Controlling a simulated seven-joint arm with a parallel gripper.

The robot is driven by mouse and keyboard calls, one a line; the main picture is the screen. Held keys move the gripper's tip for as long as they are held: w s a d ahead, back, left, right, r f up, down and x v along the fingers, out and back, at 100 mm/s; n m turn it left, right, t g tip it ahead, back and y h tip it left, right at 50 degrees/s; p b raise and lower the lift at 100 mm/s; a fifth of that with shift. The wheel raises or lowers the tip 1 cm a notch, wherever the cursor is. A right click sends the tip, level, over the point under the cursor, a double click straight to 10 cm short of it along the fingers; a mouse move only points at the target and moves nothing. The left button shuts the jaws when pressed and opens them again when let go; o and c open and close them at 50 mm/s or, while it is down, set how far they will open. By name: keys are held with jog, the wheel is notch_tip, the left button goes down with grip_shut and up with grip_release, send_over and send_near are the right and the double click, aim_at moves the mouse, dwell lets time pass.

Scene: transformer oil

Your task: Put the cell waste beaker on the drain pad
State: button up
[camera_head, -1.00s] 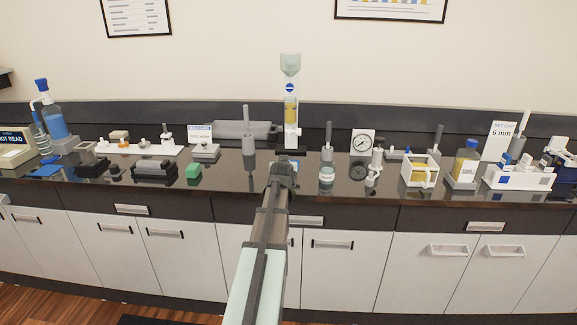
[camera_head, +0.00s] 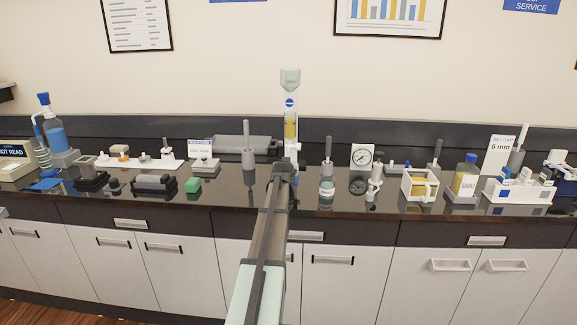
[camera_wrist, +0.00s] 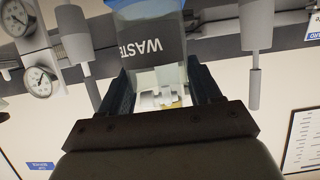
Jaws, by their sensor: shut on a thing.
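In the wrist view, the waste beaker (camera_wrist: 155,48) is a clear vessel with a dark band lettered "WASTE", upside down in that picture, and blue at the frame's top edge. My gripper (camera_wrist: 160,78) is shut on it, with one dark finger on each side. In the head view, my gripper (camera_head: 284,166) is at the middle of the counter, in front of the base of the tall clear column. The beaker is mostly hidden behind my gripper there. I cannot tell for certain which thing is the drain pad.
The tall column with amber liquid (camera_head: 290,125) stands just behind my gripper. A grey-handled cylinder (camera_head: 248,158) stands to its left and a small jar (camera_head: 327,188) to its right. A gauge (camera_head: 361,156) stands right.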

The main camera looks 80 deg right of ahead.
jog(key=shift+d, duration=1.55)
jog(key=d, duration=0.4)
jog(key=shift+a+f, duration=0.3)
jog(key=shift+f, duration=0.4)
jog(key=shift+f, duration=0.15)
jog(key=o, duration=1.2)
